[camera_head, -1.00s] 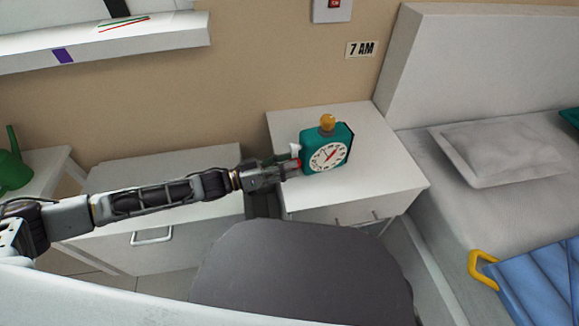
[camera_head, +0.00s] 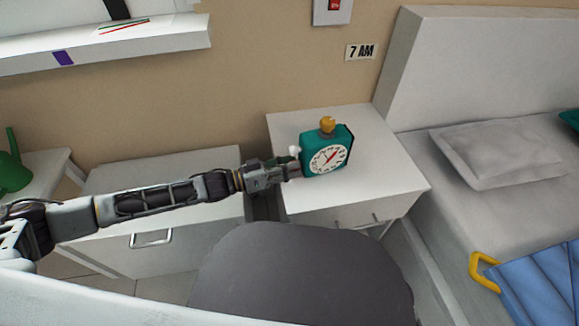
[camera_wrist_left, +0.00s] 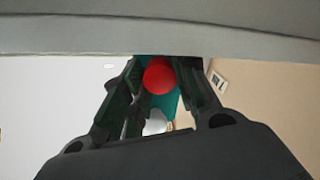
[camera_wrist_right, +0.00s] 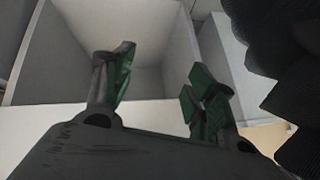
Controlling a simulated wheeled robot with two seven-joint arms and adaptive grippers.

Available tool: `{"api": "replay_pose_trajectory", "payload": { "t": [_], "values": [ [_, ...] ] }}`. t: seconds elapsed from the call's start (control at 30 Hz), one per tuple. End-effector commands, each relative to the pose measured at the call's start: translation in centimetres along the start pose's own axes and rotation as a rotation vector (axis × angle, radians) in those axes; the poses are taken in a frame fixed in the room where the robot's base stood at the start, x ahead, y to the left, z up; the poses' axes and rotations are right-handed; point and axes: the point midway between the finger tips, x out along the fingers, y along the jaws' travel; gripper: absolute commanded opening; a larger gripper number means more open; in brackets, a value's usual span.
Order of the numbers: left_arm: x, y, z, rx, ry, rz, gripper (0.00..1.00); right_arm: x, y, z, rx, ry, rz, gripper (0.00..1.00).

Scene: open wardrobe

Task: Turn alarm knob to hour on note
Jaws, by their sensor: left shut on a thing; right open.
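A teal alarm clock (camera_head: 313,143) with a white dial, red hand and orange top stands upright on the white nightstand (camera_head: 387,176). The red hand slants to the upper right; the numerals are too small to read. My left gripper (camera_head: 294,171) is at the clock's left side, shut on a red knob (camera_wrist_left: 159,76), which its fingers hide in the head view. A white knob (camera_head: 294,150) sits just above and behind the fingers. My right gripper (camera_wrist_right: 160,78) is open and empty in the right wrist view.
A bed with a grey pillow (camera_head: 497,153) and blue cloth (camera_head: 545,278) is at the right. A drawer cabinet (camera_head: 150,180) stands left of the nightstand, under my left arm. A red switch (camera_head: 333,6) is on the wall. The nightstand top right of the clock is clear.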

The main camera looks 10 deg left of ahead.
Motion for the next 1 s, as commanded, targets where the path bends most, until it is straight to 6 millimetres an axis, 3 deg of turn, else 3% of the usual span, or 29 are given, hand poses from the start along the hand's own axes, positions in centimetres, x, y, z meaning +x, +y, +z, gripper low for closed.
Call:
{"api": "replay_pose_trajectory", "payload": {
  "t": [0.33, 1.0],
  "values": [
    [0.0, 0.0, -0.1, 0.072, -0.002, -0.001, 0.05, -1.1, -0.2, -0.5, -0.001, -0.016, 0.011, 0.56],
    [0.0, 0.2, 0.0, 0.440, -0.001, 0.000, 0.05, -8.7, -0.8, -4.9, -0.079, -0.176, 0.084, 0.56]
  ]
}}
